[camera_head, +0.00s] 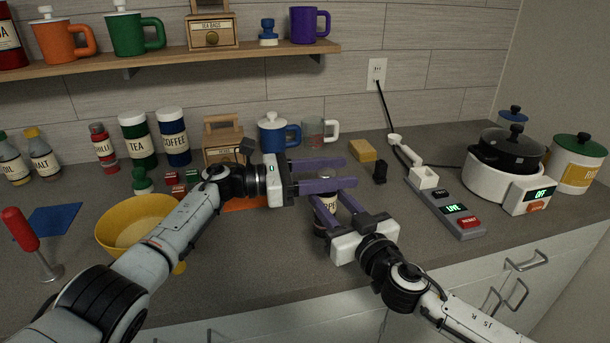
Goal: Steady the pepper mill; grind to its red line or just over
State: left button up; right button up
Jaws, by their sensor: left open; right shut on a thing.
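The pepper mill (322,229) stands on the counter near the middle. Its body is dark with a pale label, partly covered by my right gripper's fingers. My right gripper (328,196) is shut on the mill's upper body, coming from the lower right. My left gripper (350,171) is open, its purple fingers pointing right, just above or behind the mill in the picture.
A yellow bowl (125,222) sits left, partly behind my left arm. A switch box (446,207) reading LIVE and a white cooker (487,182) with a dark pot stand right. Tea and coffee jars (173,143) and mugs line the back.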

pick_arm(q)
jog(key=v, duration=1)
jog(key=shift+s+a+n+t+y, duration=0.5)
jog(key=shift+s+n+t+y, duration=1.3)
jog(key=shift+s+n+t, duration=1.3)
jog(key=shift+m+t, duration=0.4)
jog(key=shift+m, duration=0.2)
jog(key=x, duration=1.2)
jog(key=shift+w+a+f, duration=0.2)
jog(key=shift+f, duration=0.15)
jog(key=shift+c, duration=0.5)
jog(key=c, duration=1)
jog(key=shift+o, duration=0.2)
jog(key=shift+a+f+m+g, duration=0.1)
jog(key=shift+f+m+g, duration=0.1)
jog(key=shift+m+g, duration=0.15)
